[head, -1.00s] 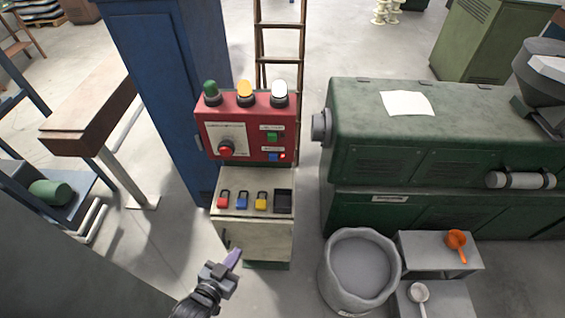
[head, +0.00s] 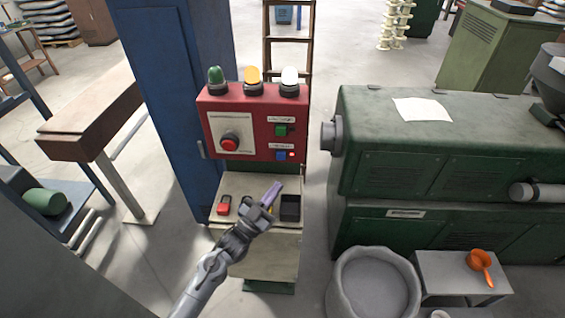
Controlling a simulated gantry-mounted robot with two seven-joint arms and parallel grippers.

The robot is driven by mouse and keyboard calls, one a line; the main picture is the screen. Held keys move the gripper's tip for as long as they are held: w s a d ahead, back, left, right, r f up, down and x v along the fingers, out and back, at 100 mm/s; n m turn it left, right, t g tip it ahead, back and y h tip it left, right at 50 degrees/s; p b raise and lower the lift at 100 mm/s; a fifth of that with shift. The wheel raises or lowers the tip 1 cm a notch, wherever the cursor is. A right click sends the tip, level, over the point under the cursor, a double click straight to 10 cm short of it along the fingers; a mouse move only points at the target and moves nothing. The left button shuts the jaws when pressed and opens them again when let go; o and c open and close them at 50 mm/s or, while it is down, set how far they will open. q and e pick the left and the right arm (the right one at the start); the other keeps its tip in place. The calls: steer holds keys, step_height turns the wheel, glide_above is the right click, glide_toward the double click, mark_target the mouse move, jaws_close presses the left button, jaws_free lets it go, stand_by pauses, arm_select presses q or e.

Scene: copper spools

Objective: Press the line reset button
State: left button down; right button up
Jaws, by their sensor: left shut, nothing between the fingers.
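A red control panel (head: 255,170) stands in the middle on a cream cabinet (head: 277,259). It carries a large red button (head: 229,143) on a pale plate, a small green button (head: 281,131) and a blue button (head: 281,155) with a small lit red lamp (head: 291,155) beside it. The labels above the green and blue buttons are too small to read. My right gripper is not in view.
A red padlock (head: 223,205) and a black tray (head: 290,208) are on the ledge; my gripper hides other padlocks. Green, amber and white lamps top the panel. A blue locker (head: 170,90) stands left, a green machine (head: 400,150) right, a grey tub (head: 338,285) in front.

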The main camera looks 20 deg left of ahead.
arm_select(q)
steer(key=shift+r, duration=0.1)
steer(key=shift+w, duration=0.15)
steer(key=b, duration=0.7)
glide_toward(281, 156)
steer(key=w+d+r, duration=0.3)
steer(key=shift+w+d+r, duration=0.25)
steer(key=shift+w+d, duration=0.05)
stand_by(1.7)
steer(key=shift+w+a+b, duration=0.15)
steer(key=shift+w+b, duration=0.3)
steer(key=shift+b, duration=0.1)
